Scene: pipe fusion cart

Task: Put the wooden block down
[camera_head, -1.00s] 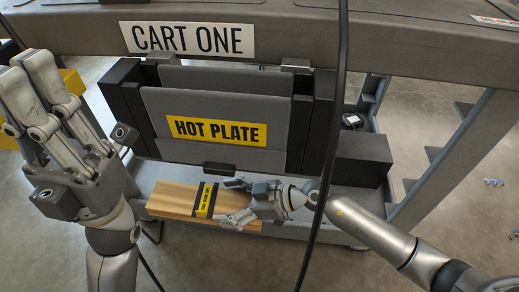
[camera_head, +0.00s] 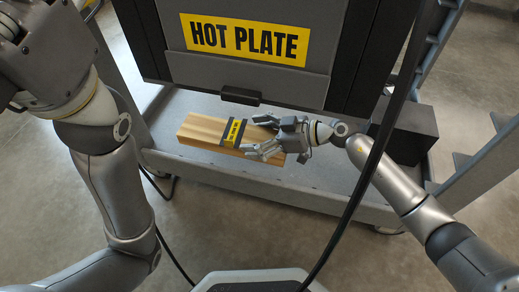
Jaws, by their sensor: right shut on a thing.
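The wooden block (camera_head: 205,129) is a long pale timber piece with a black and yellow label band around its middle. It is over the lower shelf (camera_head: 185,160) of the cart, below the hot plate. I cannot tell whether its underside touches the shelf. My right gripper (camera_head: 257,136) reaches in from the right and is shut on the block, to the right of the label. Its fingers cover part of the block. My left gripper (camera_head: 45,50) is at the upper left, away from the block, with its fingers outside the frame.
The hot plate (camera_head: 225,72), with its yellow label, hangs above and behind the block. A dark box (camera_head: 412,130) stands on the shelf to the right. Black cables pass in front of the cart. Grey steps (camera_head: 480,160) are at the right. Bare shelf lies left of the block.

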